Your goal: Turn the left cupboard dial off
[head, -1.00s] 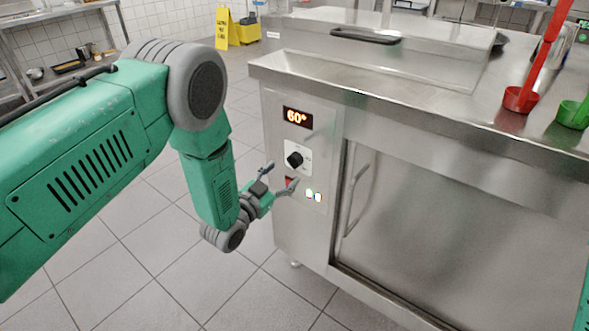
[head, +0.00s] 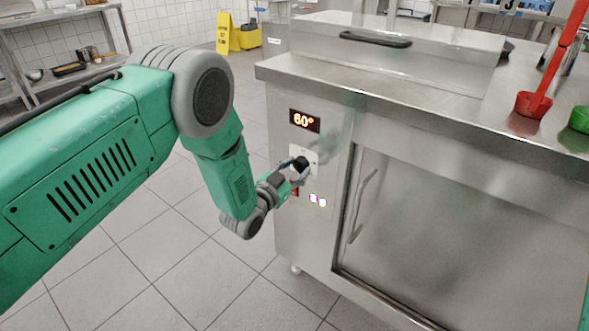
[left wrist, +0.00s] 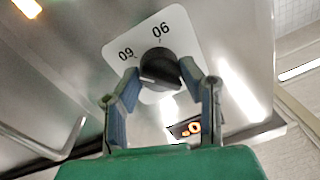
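The black cupboard dial (head: 301,163) sits on a white plate on the steel cupboard's control panel, below a display (head: 304,120) that reads 60°. My left gripper (head: 303,169) is at the dial. In the left wrist view the dial (left wrist: 160,68) lies between the two fingertips of my left gripper (left wrist: 159,72), one on each side. The fingers are apart and very close to the dial; I cannot tell whether they touch it. Two numbers show upside down on the plate, and a pale line crosses the dial. My right gripper is out of view.
The steel worktop overhangs the panel.

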